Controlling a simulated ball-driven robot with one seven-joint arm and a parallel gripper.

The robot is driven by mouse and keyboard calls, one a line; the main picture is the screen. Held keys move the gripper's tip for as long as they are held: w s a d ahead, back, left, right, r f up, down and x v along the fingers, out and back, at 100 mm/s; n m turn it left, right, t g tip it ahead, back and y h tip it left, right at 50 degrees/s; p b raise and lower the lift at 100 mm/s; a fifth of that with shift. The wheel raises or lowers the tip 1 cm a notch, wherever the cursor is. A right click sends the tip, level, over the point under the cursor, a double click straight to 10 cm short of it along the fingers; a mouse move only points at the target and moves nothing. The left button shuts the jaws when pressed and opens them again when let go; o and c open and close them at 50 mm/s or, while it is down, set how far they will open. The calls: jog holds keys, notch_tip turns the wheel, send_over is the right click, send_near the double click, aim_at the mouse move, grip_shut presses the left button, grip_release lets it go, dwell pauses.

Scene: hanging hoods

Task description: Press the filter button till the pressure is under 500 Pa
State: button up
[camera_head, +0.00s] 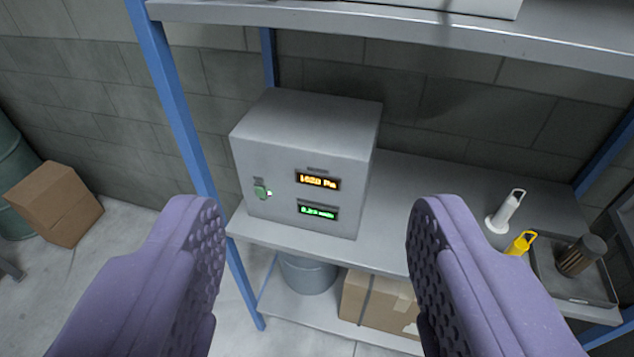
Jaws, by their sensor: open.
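A grey box-shaped filter unit (300,165) stands on the left part of a metal shelf.
A blue post (180,115) rises just left of the unit, and an upper shelf (400,30) hangs above. White (507,212) and yellow (521,243) handled items and a grey tray (573,280) sit right. A bucket (307,274) and carton (378,302) are below.

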grip_shut()
dwell(0.3)
dwell(1.6)
